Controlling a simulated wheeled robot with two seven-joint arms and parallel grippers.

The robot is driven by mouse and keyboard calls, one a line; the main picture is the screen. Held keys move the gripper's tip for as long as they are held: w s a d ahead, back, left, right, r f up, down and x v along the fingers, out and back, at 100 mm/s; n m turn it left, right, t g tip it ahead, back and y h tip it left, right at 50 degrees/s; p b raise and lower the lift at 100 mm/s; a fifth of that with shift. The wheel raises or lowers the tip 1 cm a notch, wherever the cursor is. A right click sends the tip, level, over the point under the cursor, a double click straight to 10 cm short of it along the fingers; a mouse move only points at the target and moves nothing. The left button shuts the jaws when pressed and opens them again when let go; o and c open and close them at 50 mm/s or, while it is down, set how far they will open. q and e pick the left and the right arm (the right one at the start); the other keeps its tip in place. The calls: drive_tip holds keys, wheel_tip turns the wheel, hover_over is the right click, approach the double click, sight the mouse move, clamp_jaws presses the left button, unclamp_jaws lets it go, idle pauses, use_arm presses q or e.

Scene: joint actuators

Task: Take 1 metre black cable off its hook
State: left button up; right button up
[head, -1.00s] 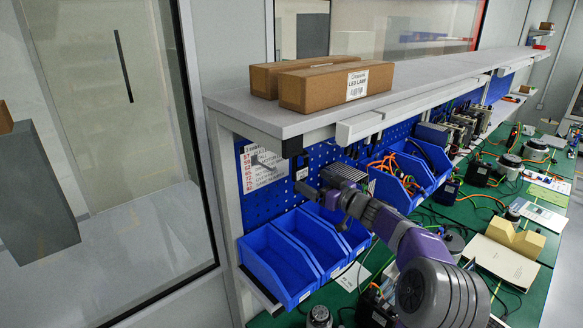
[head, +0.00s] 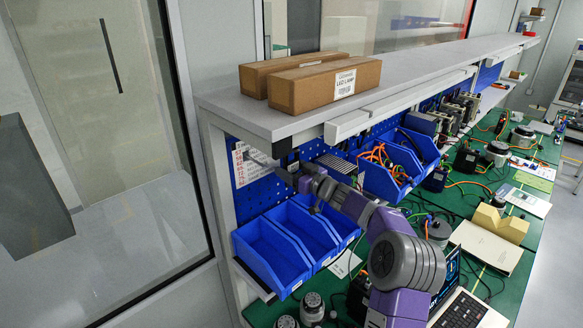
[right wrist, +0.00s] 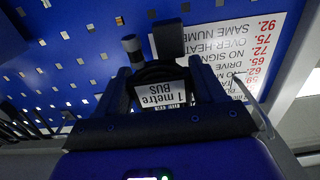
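The black cable (right wrist: 160,72) hangs as a coil by the blue pegboard in the right wrist view, with a white "1 metre BUS" label (right wrist: 163,98). My right gripper (right wrist: 160,85) has its two dark fingers apart, one on each side of the coil. Contact between fingers and cable is not clear. Two dark peg ends (right wrist: 168,38) show just beyond the coil; which one bears it is hidden. In the head view my right gripper (head: 272,165) is at the pegboard's left end, in front of the printed sign, and the cable is not distinct there. My left gripper is out of view.
The printed sign (right wrist: 225,50) is right behind the gripper. A shelf (head: 240,112) with cardboard boxes (head: 325,85) overhangs it. Blue bins (head: 270,255) stand below. The green bench (head: 335,290) holds motors, cables and a laptop (head: 465,310).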

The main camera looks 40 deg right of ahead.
drive_tip(key=c, duration=0.5)
drive_tip(key=shift+c, duration=0.3)
drive_tip(key=shift+r, duration=0.15)
